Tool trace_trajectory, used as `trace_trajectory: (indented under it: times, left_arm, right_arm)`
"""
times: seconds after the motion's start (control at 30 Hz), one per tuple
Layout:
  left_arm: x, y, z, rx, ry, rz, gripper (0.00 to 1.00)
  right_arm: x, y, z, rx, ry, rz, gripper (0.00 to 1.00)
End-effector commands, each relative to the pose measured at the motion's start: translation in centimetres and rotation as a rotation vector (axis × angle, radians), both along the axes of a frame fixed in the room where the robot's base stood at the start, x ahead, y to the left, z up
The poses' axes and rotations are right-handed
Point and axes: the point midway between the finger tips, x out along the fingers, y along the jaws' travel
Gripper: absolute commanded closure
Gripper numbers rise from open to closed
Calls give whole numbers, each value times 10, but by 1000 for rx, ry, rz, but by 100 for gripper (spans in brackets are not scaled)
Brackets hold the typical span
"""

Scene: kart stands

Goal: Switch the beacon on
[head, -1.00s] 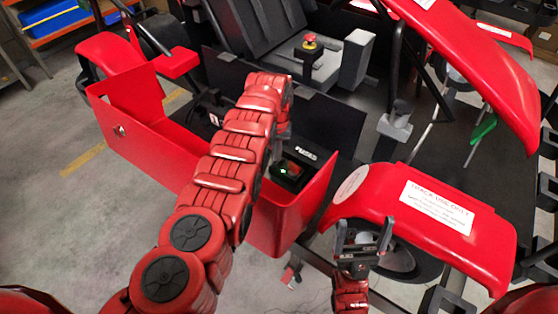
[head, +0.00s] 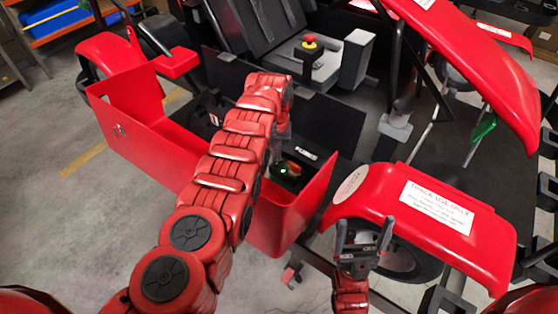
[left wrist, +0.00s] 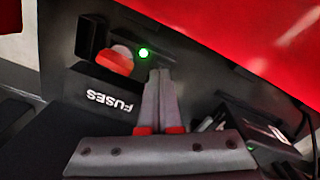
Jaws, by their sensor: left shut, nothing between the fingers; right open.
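My left gripper (head: 283,136) reaches down inside the red side panel, its tips partly hidden by my arm. In the left wrist view its fingers (left wrist: 161,80) are together with nothing between them. Just beyond the tips, a small lit green light (left wrist: 144,53) shows on a dark panel. To its left is a red-orange rounded part (left wrist: 115,61) with a pale top, beside a black box marked FUSES (left wrist: 110,100). I cannot tell whether the red-orange part is the beacon or its switch, or whether the fingers touch anything. My right gripper (head: 364,240) is open and empty before the red fender.
The red side panel (head: 150,135) surrounds the working spot. The red fender (head: 385,200) with a white label stands to its right. A seat (head: 262,35) and a red mushroom button on a yellow base (head: 309,43) are behind. The floor at left is clear.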

Motion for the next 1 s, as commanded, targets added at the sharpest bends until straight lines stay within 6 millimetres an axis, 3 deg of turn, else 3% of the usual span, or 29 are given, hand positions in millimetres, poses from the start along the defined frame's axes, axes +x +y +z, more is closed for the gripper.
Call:
trace_trajectory:
  times: [1.0]
  left_arm:
    - [0,0,-14,0,0,0,100]
  right_arm:
    - [0,0,-13,0,0,0,9]
